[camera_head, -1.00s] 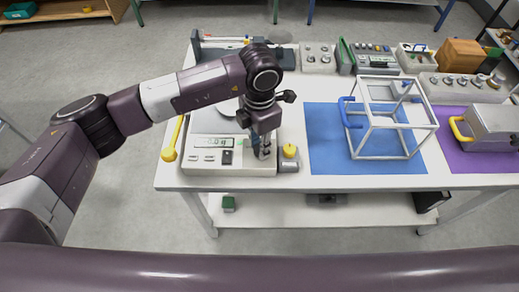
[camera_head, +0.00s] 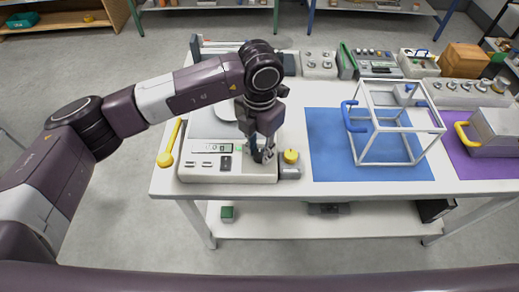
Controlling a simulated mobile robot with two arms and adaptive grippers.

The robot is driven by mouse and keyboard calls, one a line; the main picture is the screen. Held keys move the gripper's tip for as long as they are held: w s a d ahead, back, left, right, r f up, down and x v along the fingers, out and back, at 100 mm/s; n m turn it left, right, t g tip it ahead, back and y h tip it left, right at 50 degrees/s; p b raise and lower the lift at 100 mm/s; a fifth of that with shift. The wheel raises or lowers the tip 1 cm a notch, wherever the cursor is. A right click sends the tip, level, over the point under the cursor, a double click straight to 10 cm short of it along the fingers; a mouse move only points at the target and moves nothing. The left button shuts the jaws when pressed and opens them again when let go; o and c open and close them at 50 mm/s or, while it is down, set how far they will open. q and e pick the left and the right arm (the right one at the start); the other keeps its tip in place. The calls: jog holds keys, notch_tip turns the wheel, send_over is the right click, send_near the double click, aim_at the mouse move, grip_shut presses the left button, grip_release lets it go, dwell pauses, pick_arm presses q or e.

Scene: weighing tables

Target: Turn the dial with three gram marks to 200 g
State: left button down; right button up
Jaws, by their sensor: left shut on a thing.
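A white balance (camera_head: 230,178) stands at the front left of the table, with a small display (camera_head: 212,147) on its front. My left gripper (camera_head: 262,156) points down at the right end of the balance's front. It is shut on what seems to be the dial there, which the fingers and wrist hide almost wholly. The dial's gram marks and pointer cannot be read. My right gripper is not in view.
A grey block with a yellow knob (camera_head: 290,156) stands just right of the gripper. A white frame cage (camera_head: 395,162) stands on a blue mat (camera_head: 325,150). Boxes and weights line the back.

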aim_at(260, 153)
pick_arm(q)
jog(key=shift+w+r, duration=0.1)
jog(key=c, duration=1.6)
grip_release()
notch_tip(260, 153, up, 12)
jog(key=shift+f, duration=0.1)
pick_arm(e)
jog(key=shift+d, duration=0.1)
